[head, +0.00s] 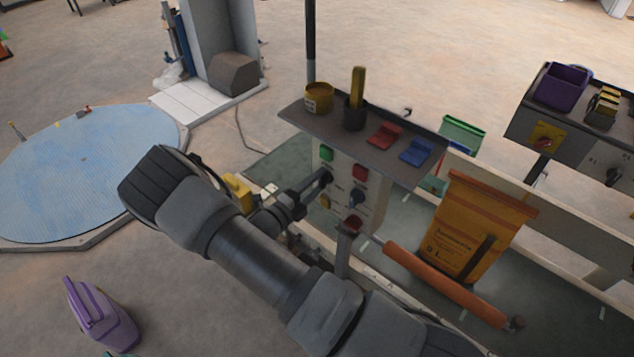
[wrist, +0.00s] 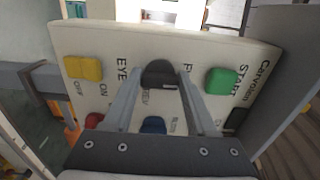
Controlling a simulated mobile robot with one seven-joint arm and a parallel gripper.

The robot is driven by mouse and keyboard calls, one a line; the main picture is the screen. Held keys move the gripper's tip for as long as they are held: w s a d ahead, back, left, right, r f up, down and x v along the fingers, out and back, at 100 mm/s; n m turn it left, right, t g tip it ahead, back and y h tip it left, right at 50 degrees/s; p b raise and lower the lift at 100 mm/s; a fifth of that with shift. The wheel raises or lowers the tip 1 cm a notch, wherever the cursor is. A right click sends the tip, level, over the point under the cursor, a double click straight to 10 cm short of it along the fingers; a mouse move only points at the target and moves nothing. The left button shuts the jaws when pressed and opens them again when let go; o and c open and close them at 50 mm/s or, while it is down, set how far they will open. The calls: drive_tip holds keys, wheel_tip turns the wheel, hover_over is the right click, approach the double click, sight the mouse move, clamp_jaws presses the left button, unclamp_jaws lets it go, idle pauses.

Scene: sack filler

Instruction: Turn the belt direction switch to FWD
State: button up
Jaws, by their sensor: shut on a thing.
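The belt direction switch is a black knob (wrist: 159,72) on the pale control panel (wrist: 125,45). My gripper (wrist: 160,88) is shut on this knob, one finger on each side of it in the wrist view. Beside the knob I read a letter F, with the rest of that label hidden, and what looks like REV. I cannot tell clearly which way the knob points. In the head view my gripper (head: 322,181) reaches the front of the panel (head: 341,184), and its fingertips cover the knob.
A green START button (wrist: 221,81) and a yellow knob (wrist: 84,68) flank the switch. Blue (wrist: 153,125) and red (wrist: 94,120) controls lie close by. A shelf (head: 290,104) with cups and trays overhangs the panel. An orange sack (head: 470,225) and orange roller (head: 440,282) stand right.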

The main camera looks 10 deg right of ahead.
drive_tip(key=o, duration=1.4)
drive_tip(key=shift+c, duration=0.2)
drive_tip(key=b+v, duration=0.3)
drive_tip(key=v, duration=1.4)
drive_tip(key=shift+s+a, duration=0.15)
